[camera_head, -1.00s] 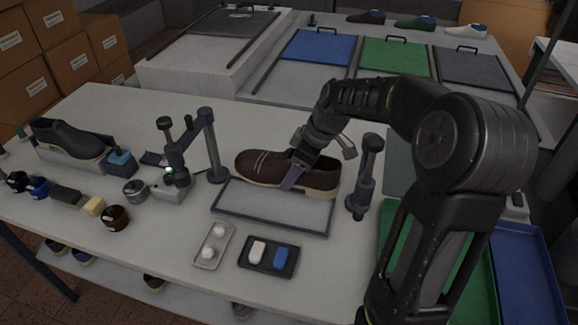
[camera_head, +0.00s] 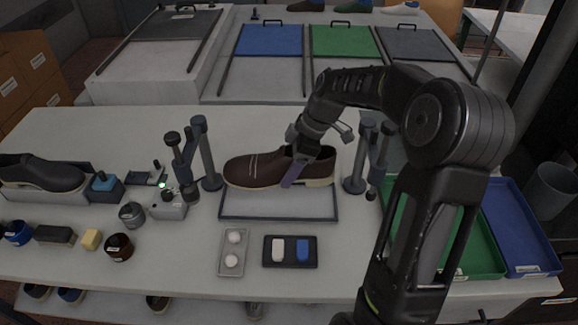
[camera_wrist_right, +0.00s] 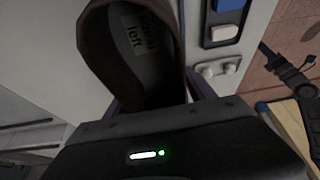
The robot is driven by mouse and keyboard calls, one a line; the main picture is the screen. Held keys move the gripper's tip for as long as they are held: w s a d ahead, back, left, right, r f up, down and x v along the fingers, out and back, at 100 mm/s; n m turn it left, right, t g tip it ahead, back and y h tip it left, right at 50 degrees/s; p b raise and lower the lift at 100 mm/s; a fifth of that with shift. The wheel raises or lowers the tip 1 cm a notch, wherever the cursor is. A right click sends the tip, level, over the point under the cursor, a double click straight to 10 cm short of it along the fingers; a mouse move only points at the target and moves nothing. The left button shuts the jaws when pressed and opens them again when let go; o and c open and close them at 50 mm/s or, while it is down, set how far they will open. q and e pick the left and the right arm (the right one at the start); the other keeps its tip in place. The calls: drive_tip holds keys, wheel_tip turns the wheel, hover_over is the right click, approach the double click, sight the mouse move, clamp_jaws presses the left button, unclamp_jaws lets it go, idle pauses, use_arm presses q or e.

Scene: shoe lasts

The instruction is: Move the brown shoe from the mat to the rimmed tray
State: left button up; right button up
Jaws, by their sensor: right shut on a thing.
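The brown shoe (camera_head: 255,169) has a pale sole edge and its toe points left in the head view. My right gripper (camera_head: 293,172) is shut on its heel half, one finger showing on the near side. The shoe covers the back edge of a grey tray with a dark rim (camera_head: 280,217); I cannot tell whether it touches it. In the right wrist view the shoe's opening (camera_wrist_right: 140,50) shows an insole label with the word "left". My left gripper is not in view.
Dark posts with lamp-like heads stand left (camera_head: 207,155) and right (camera_head: 358,160) of the rimmed tray. Two small trays (camera_head: 233,265) (camera_head: 290,264) lie in front. A green bin (camera_head: 470,245) and a blue bin (camera_head: 520,235) are at the right. A dark shoe (camera_head: 40,174) stands far left.

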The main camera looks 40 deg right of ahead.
drive_tip(key=shift+f, duration=0.15)
drive_tip(key=shift+f+b, duration=2.45)
drive_tip(key=shift+f, duration=2.15)
drive_tip(key=shift+f, duration=0.2)
drive_tip(key=o, duration=1.8)
